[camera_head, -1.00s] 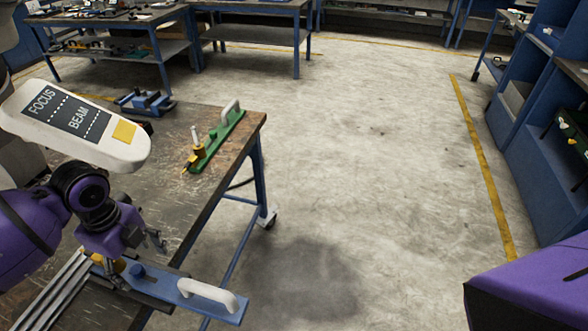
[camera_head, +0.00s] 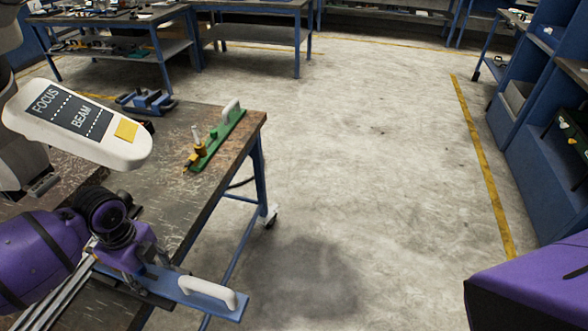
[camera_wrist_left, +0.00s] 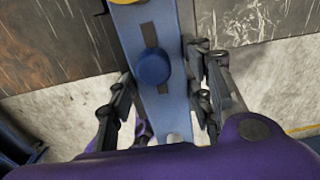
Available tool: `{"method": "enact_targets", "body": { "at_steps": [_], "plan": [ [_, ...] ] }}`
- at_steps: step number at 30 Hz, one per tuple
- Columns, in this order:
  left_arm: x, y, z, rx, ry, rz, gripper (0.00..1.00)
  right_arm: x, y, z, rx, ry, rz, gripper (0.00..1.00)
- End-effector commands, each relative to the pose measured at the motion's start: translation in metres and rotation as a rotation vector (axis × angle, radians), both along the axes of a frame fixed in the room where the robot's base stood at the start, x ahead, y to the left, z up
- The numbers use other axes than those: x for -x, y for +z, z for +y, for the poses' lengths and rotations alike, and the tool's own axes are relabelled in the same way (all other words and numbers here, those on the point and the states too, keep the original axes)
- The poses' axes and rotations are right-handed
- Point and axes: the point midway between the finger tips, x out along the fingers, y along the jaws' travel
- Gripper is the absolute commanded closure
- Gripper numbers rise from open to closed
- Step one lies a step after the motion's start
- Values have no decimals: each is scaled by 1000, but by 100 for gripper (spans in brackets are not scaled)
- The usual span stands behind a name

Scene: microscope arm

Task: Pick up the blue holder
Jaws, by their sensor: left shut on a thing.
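The blue holder (camera_head: 215,295) is a long blue plate with a white handle (camera_head: 207,291), lying at the table's front right corner, its handle end reaching past the edge. My left gripper (camera_head: 155,277) is low over the plate, left of the handle, and shut on the holder. In the left wrist view the holder (camera_wrist_left: 168,110) runs between the fingers of the gripper (camera_wrist_left: 163,88), with a round blue knob (camera_wrist_left: 151,67) on its top. The arm hides the holder's left part in the head view. My right gripper is out of view.
A green holder (camera_head: 216,140) with a white handle lies at the table's right side. Another blue piece (camera_head: 146,102) lies at the back. A white microscope arm labelled FOCUS and BEAM (camera_head: 78,125) hangs over the table (camera_head: 180,225). The floor to the right is clear.

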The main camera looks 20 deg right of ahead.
Motion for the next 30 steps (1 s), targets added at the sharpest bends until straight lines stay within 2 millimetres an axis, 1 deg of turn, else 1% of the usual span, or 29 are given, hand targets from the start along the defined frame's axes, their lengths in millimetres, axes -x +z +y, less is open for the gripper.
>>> {"method": "enact_targets", "body": {
  "at_steps": [1, 6, 7, 16, 20, 23, 28, 30],
  "plan": [
    [0, 0, 0, 1, 0, -1, 76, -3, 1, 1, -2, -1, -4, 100],
    [0, 0, 0, 1, 0, -1, 98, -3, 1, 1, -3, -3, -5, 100],
    [0, 0, 0, 1, 0, -1, 100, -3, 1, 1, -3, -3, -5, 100],
    [-1, 2, -1, 2, 0, -3, 100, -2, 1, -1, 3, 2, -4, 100],
    [-2, 7, 0, 2, 0, -5, 100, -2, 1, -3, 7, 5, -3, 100],
    [-2, 14, -1, 2, 1, -5, 100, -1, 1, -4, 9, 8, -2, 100],
    [-2, 33, -1, 2, 0, -6, 100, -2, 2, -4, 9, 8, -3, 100],
    [4, 41, -3, 3, -3, -4, 100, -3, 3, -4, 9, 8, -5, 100]
  ]
}}
